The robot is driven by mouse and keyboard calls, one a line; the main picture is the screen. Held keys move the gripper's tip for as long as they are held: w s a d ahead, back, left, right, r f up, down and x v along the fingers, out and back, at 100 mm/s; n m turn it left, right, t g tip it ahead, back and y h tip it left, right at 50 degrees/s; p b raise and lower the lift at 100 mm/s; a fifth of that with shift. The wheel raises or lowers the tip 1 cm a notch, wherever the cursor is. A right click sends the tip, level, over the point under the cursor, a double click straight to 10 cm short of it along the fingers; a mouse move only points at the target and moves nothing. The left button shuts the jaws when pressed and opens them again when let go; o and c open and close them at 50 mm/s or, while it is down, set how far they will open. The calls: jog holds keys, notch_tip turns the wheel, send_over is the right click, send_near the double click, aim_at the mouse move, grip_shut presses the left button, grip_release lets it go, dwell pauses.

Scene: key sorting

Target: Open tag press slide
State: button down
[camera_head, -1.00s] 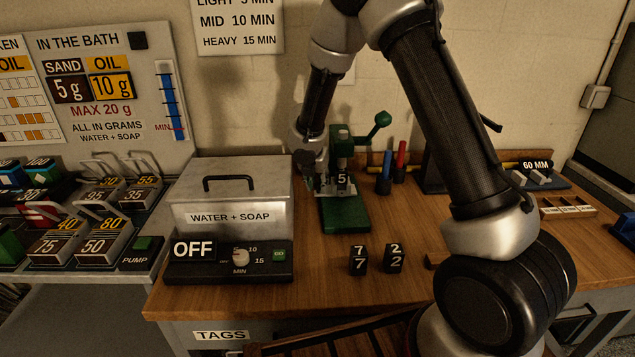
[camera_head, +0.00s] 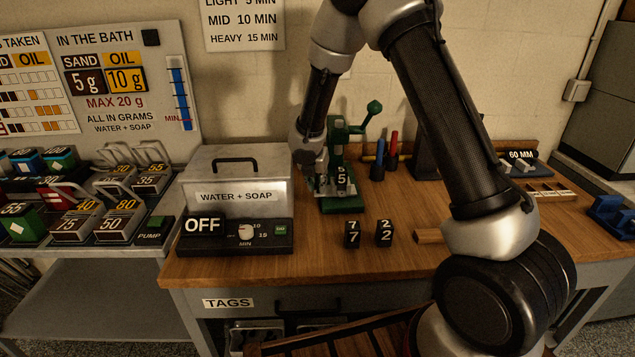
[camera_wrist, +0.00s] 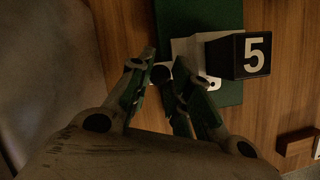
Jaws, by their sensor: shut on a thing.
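The green tag press (camera_head: 338,203) stands on the wooden bench beside the water and soap box, with its lever (camera_head: 368,115) raised to the right. A black number block marked 5 (camera_head: 342,178) sits at its front; in the wrist view the block (camera_wrist: 238,56) is over the pale metal slide (camera_wrist: 190,48) on the green base (camera_wrist: 228,92). My gripper (camera_wrist: 165,62) is at the press's left side, shut on a small dark round knob (camera_wrist: 161,75) by the slide's edge. In the head view my gripper (camera_head: 318,182) partly hides the slide, so its travel cannot be told.
The water and soap box (camera_head: 238,193) with an OFF control panel (camera_head: 235,238) stands close left. Number blocks 7 (camera_head: 352,235) and 2 (camera_head: 384,233) stand in front. Pens (camera_head: 387,155) stand behind right.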

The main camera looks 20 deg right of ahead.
jog(key=shift+s, duration=0.25)
jog(key=c, duration=1.6)
grip_release()
jog(key=shift+o, duration=0.2)
jog(key=shift+a+r, duration=0.1)
jog(key=v, duration=1.1)
jog(key=shift+s+r, duration=0.2)
jog(key=shift+r, duration=0.15)
jog(key=shift+a, duration=0.15)
